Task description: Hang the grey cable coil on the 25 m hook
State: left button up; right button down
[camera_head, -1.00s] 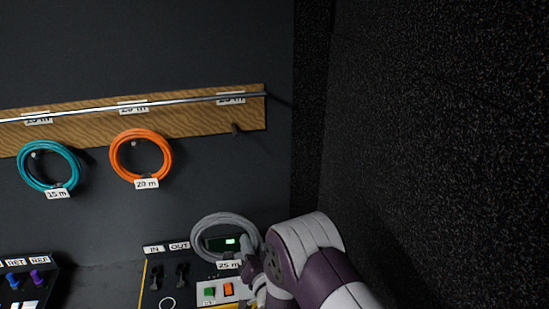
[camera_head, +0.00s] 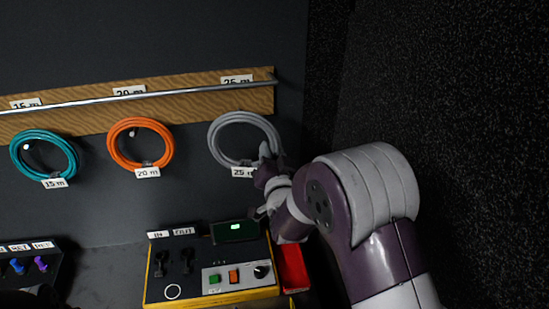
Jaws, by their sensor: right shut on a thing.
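The grey cable coil (camera_head: 213,138) hangs upright in front of the wall, under the 25 m label (camera_head: 237,80) at the right end of the wooden board. Its own 25 m tag (camera_head: 243,172) is at its bottom. My right gripper (camera_head: 266,166) is shut on the coil's lower right side. The 25 m hook is not visible now; the coil is in the area below the board where it sits. I cannot tell whether the coil touches the hook or is around it. My left gripper is not in view.
An orange coil (camera_head: 113,152) and a teal coil (camera_head: 17,158) hang on their hooks to the left. A metal rail (camera_head: 180,92) runs along the wooden board (camera_head: 190,113). Below are a yellow-edged control panel (camera_head: 210,297) and a red object (camera_head: 293,267). A dark wall stands close on the right.

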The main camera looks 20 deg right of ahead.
jog(key=shift+x, duration=0.85)
jog(key=w+d+f+b, duration=0.1)
jog(key=w+f+b, duration=0.1)
jog(key=w, duration=0.4)
jog(key=shift+d+f+b, duration=0.3)
jog(key=shift+d+b, duration=0.05)
jog(key=shift+b, duration=0.05)
jog(key=shift+w, duration=0.15)
